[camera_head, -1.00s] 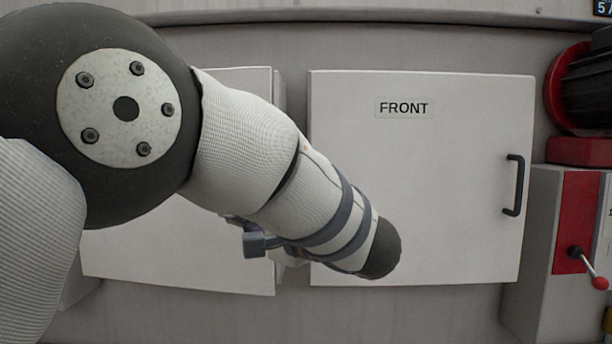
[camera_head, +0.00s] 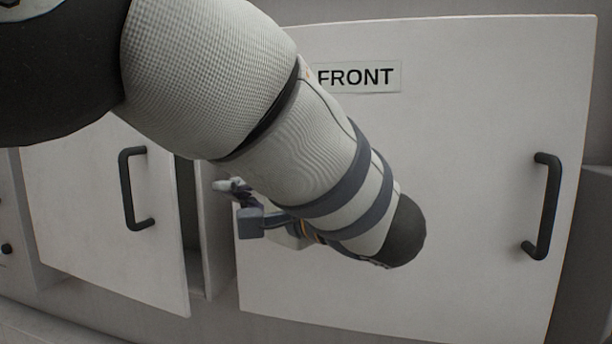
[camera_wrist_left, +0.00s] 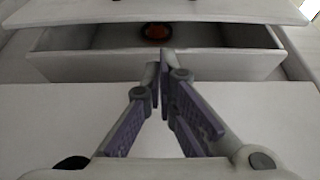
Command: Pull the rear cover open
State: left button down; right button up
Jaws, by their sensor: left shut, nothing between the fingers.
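The left cover (camera_head: 95,215), whose label is not visible, has a black handle (camera_head: 132,188). It stands ajar at its right edge, with a dark gap (camera_head: 190,215) into the housing. My left gripper (camera_head: 226,187) is shut and empty beside this gap, in front of the frame between the two covers. In the left wrist view the closed fingertips (camera_wrist_left: 163,62) point at the opening, under the edge of a pale panel (camera_wrist_left: 160,11). A round red-orange thing (camera_wrist_left: 157,31) shows inside. The right gripper is not in view.
The cover marked FRONT (camera_head: 440,190) is to the right, with a black handle (camera_head: 543,206) near its right edge. My left forearm crosses the middle and hides part of both covers.

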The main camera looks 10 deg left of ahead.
pick_arm(q)
jog(key=x, duration=1)
jog(key=shift+s+a, duration=0.1)
jog(key=shift+s, duration=0.2)
jog(key=shift+w+a, duration=0.15)
jog(key=shift+f, duration=0.1)
